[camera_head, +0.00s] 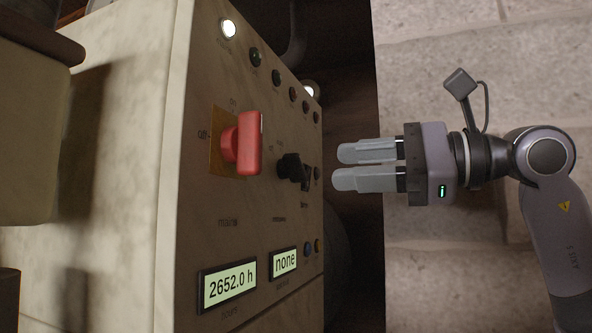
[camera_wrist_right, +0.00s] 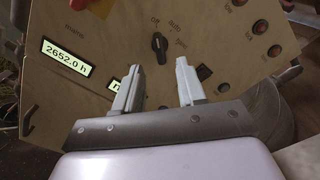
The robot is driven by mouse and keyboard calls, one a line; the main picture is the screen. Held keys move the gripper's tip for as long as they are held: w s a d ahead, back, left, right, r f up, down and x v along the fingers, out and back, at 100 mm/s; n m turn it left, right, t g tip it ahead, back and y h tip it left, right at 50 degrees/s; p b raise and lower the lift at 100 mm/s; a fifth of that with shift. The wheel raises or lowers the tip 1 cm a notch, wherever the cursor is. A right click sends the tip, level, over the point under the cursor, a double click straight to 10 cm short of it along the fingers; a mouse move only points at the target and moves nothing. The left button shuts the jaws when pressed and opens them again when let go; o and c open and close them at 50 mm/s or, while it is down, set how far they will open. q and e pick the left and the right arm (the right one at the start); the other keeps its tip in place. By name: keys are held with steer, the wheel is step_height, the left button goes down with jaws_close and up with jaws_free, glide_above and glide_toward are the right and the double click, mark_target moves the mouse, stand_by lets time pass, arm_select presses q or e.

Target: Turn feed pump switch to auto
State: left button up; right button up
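A black rotary knob (camera_head: 291,168) sits on the front of the beige control panel (camera_head: 180,170). In the right wrist view the same knob (camera_wrist_right: 159,46) has the labels "off" and "auto" above it and a third word to its right. Its narrow grip looks close to upright, toward "off". I cannot read a feed pump label. My right gripper (camera_head: 350,167) is to the right of the panel, fingers pointing at it. In the right wrist view its fingers (camera_wrist_right: 158,85) are apart, with nothing between them, below the knob and not touching it. My left gripper is not in view.
A large red switch (camera_head: 245,143) on a yellow plate projects from the panel left of the knob. Two displays (camera_head: 230,285) read "2652.0 h" and "none". Open space lies between gripper and panel; a stone wall (camera_head: 440,50) is behind.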

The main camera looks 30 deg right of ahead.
mark_target(304, 168)
steer(key=p+x, duration=0.1)
steer(key=x, duration=0.4)
steer(key=shift+w+a+r, duration=0.1)
steer(key=shift+w+a, duration=0.55)
steer(key=shift+w, duration=0.1)
jaws_close()
